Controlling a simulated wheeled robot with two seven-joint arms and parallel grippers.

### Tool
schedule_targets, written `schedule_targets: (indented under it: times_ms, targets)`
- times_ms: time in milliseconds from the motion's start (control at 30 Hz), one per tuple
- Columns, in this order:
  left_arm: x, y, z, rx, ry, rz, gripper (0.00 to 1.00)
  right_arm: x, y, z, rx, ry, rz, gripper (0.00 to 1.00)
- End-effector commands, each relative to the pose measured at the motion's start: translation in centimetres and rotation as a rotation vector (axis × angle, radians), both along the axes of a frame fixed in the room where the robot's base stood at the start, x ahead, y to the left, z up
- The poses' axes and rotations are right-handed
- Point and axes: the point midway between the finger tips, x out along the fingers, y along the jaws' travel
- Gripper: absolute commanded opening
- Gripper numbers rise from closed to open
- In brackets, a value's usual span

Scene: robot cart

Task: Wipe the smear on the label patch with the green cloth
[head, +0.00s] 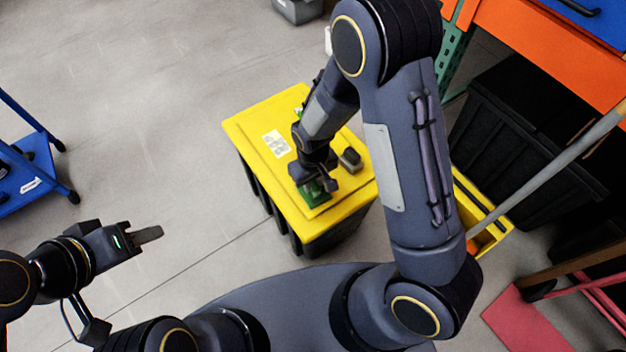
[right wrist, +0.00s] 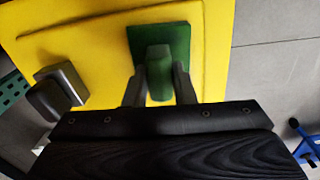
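The green cloth (head: 316,196) is a flat square pad with a raised grip, on the near part of the yellow lid (head: 251,121). In the right wrist view the cloth (right wrist: 175,38) lies on yellow. My right gripper (right wrist: 159,75) has its fingers on both sides of the raised grip, seemingly touching it; in the head view it (head: 316,182) is directly over the cloth. The label patch (head: 276,143) is a whitish rectangle on the lid, left of my right forearm and apart from the cloth. I cannot clearly make out the smear. My left gripper (head: 148,234) hangs over the floor, seen edge-on.
A dark grey block-like object (head: 350,160) stands on the lid right of the gripper; it also shows in the right wrist view (right wrist: 60,91). Some green shows behind my forearm. A black crate (head: 510,130) and slanted pole (head: 550,170) are at right.

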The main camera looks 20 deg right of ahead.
Motion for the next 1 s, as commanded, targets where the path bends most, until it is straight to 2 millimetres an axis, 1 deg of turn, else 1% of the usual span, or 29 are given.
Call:
schedule_targets:
  times_ms: [33, 100, 533, 667, 1000]
  targets:
    - [0.0, 0.0, 0.0, 0.000, 0.000, 0.000, 0.36, 0.0, 0.0, 0.0, 0.000, 0.000, 0.000, 0.06]
    - [0.0, 0.0, 0.0, 0.000, 0.000, 0.000, 0.36, 0.0, 0.0, 0.0, 0.000, 0.000, 0.000, 0.00]
    - [0.0, 0.0, 0.2, 0.000, 0.000, 0.000, 0.36, 0.0, 0.0, 0.2, 0.000, 0.000, 0.000, 0.00]
    - [0.0, 0.0, 0.9, 0.000, 0.000, 0.000, 0.36, 0.0, 0.0, 1.0, 0.000, -0.001, 0.000, 0.00]
    - [0.0, 0.0, 3.2, 0.000, 0.000, 0.000, 0.36, 0.0, 0.0, 3.8, 0.000, 0.000, 0.000, 0.00]
